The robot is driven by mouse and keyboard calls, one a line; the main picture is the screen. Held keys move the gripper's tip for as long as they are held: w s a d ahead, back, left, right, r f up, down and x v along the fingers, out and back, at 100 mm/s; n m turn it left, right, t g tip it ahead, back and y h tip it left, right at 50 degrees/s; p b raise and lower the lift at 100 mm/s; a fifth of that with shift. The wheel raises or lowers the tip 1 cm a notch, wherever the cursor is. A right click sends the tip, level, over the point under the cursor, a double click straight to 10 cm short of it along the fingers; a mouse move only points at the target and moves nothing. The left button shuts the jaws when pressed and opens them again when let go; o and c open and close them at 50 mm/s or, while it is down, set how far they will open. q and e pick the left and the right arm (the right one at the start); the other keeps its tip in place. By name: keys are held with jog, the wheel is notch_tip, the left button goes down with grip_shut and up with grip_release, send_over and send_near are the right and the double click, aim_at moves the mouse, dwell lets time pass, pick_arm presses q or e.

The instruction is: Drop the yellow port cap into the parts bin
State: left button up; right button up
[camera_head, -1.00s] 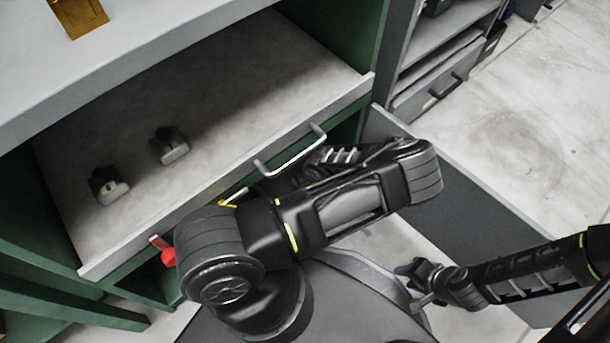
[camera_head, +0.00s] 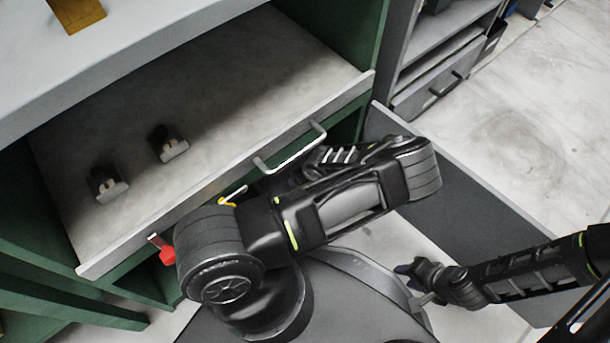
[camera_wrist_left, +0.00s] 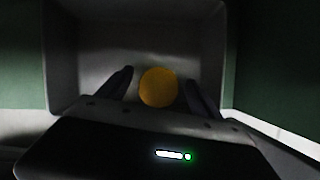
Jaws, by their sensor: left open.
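The yellow port cap (camera_wrist_left: 158,88) shows as a round yellow disc in the left wrist view, between the fingertips of my left gripper (camera_wrist_left: 158,92). The fingers stand apart on either side of it; I cannot tell whether they touch it. Beyond it is a grey box-like container (camera_wrist_left: 60,60) with raised walls, which looks like the parts bin. I cannot tell how high the cap is above its floor. In the head view my left gripper is hidden under the shelf's front edge. My right gripper (camera_head: 418,282) is at the lower right, away from the cabinet; its jaws are too small to judge.
A pale shelf (camera_head: 230,110) with a front handle (camera_head: 290,155) carries two small dark-and-grey fittings (camera_head: 168,143). A red knob (camera_head: 167,256) sits under its edge. A grey panel (camera_head: 450,200) stands right of my left arm. Open floor (camera_head: 540,130) lies at right.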

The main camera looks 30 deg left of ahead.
pick_arm(q)
jog(key=shift+r, duration=0.4)
jog(key=p+v, duration=0.3)
jog(key=v, duration=0.3)
jog(key=shift+d+r+p, duration=0.1)
jog(key=shift+r+p, duration=0.25)
jog(key=shift+s+d+r, duration=0.2)
jog(key=shift+r, duration=0.3)
